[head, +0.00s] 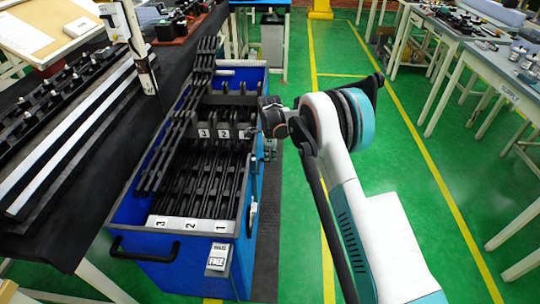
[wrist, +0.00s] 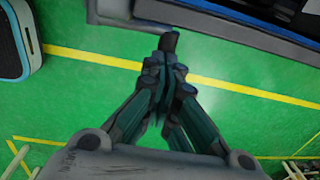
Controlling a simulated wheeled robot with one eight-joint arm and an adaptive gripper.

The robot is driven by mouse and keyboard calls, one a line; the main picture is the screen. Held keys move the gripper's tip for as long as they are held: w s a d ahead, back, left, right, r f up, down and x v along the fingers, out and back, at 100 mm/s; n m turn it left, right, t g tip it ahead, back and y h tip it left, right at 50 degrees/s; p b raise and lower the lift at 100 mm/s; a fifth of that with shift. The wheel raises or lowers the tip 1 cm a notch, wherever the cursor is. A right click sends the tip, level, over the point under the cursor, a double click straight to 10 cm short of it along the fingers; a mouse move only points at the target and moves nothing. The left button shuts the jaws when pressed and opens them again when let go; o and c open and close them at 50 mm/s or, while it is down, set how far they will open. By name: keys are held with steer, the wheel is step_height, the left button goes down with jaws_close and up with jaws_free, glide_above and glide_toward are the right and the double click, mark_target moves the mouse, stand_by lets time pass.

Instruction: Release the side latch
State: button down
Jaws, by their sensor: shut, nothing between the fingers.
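The blue bin (head: 190,272) stands beside the dark bench in the head view, with long black trim strips inside. On its right outer wall is a curved dark-and-light fitting (head: 252,198), possibly the side latch; its state is too small to tell. My gripper (head: 258,131) is at the bin's right rim, farther back than that fitting. In the wrist view my gripper (wrist: 168,42) is shut, its fingertips together and empty. They point at a grey-and-dark edge (wrist: 205,22) at the top; contact cannot be told. No latch is clear in the wrist view.
The dark bench (head: 75,180) with black trim parts is left of the bin. A black handle (head: 145,250) is on the bin's front. Numbered white labels (head: 190,225) mark its lanes. Green floor with yellow lines is clear at right, before grey tables (head: 480,62).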

mark_target(270, 159)
steer(key=shift+w+f+b, duration=0.2)
steer(key=shift+f+b, duration=0.15)
steer(key=shift+f, duration=0.45)
steer(key=shift+w+f+b, duration=0.15)
steer(key=shift+f+b, duration=0.2)
steer(key=shift+f, duration=0.45)
steer(key=f, duration=0.1)
steer(key=f+b, duration=0.1)
steer(key=shift+s+f, duration=0.25)
steer(key=shift+f, duration=0.1)
steer(key=shift+r, duration=0.15)
steer(key=shift+r, duration=0.65)
